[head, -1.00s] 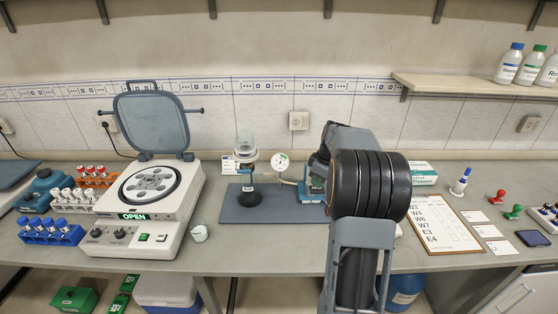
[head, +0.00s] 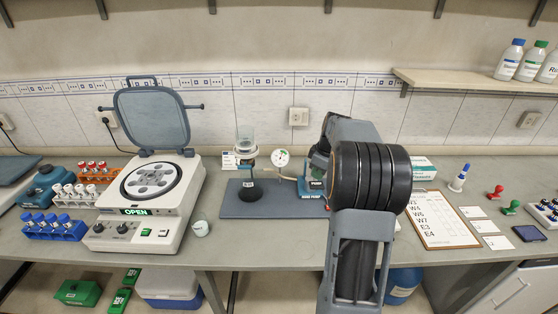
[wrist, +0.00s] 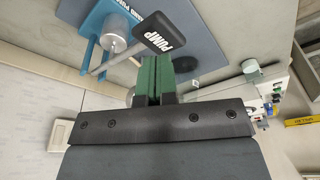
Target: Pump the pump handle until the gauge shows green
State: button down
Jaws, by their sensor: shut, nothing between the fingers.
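The blue hand pump (head: 311,188) stands at the right end of the dark mat, partly hidden by my arm. In the wrist view, its handle is a metal rod with a black paddle (wrist: 165,33) marked PUMP, beside the blue pump body (wrist: 95,27). The round white gauge (head: 281,157) stands just left of the pump; its needle reading is too small to tell. My gripper (wrist: 152,62) has green fingers, shut and empty, with the tips close to the paddle in the picture. I cannot tell whether they touch it.
A dark mat (head: 252,206) lies under the pump and a stand with a glass vessel (head: 246,140). A clipboard (head: 440,220) lies to the right.

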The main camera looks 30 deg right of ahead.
jog(key=shift+r, duration=0.1)
jog(key=shift+r+p, duration=1.85)
jog(key=shift+r, duration=0.6)
